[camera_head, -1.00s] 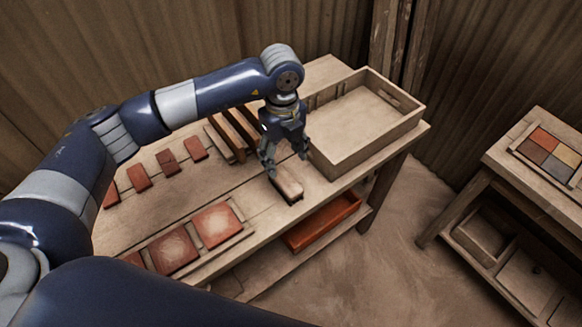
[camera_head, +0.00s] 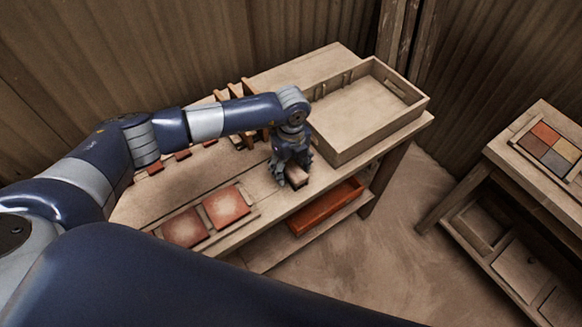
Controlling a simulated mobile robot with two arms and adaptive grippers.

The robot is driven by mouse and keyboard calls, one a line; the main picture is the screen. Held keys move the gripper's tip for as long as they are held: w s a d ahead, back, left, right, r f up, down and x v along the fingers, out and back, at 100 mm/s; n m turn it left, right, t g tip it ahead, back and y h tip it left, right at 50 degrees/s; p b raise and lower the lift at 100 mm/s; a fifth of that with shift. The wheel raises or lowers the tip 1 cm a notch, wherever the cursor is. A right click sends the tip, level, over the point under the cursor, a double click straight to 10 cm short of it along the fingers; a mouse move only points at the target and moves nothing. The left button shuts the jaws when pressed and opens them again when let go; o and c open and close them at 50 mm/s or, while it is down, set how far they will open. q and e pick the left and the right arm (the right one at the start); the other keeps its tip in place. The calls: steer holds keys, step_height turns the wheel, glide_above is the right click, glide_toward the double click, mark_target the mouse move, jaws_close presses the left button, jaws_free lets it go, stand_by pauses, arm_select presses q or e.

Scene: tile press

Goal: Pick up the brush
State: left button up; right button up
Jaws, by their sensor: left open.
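The brush (camera_head: 297,178) is a small block with a pale wooden top, lying on the workbench (camera_head: 158,212) near its front edge. My left gripper (camera_head: 291,183) is lowered over it, with open fingers reaching down around its sides. The gripper and fingers hide part of the brush. I cannot tell whether the fingers touch it. My right gripper is not in view.
A wooden tray (camera_head: 403,120) stands right of the gripper. Reddish tiles (camera_head: 228,206) lie on a board to the left. An orange tray (camera_head: 325,207) sits on the shelf below. A side table (camera_head: 500,150) with coloured tiles (camera_head: 546,146) is at right.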

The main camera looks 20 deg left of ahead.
mark_target(291, 166)
arm_select(q)
steer(key=c, duration=1.2)
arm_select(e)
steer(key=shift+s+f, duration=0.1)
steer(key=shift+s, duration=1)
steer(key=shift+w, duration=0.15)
arm_select(q)
steer(key=shift+r+b, duration=0.35)
steer(key=shift+r, duration=0.1)
step_height(291, 166, up, 3)
steer(key=shift+f+b, duration=0.2)
steer(key=shift+b, duration=0.65)
steer(key=s+a+b, duration=0.1)
steer(key=s, duration=0.4)
steer(key=s+a+b, duration=0.1)
steer(key=s, duration=0.3)
steer(key=s+a+r+b, duration=0.1)
steer(key=s+b, duration=0.1)
steer(key=s, duration=0.3)
steer(key=shift+s+r, duration=0.1)
steer(key=shift+s, duration=0.2)
steer(key=shift+s+a+r, duration=0.2)
steer(key=shift+s, duration=0.35)
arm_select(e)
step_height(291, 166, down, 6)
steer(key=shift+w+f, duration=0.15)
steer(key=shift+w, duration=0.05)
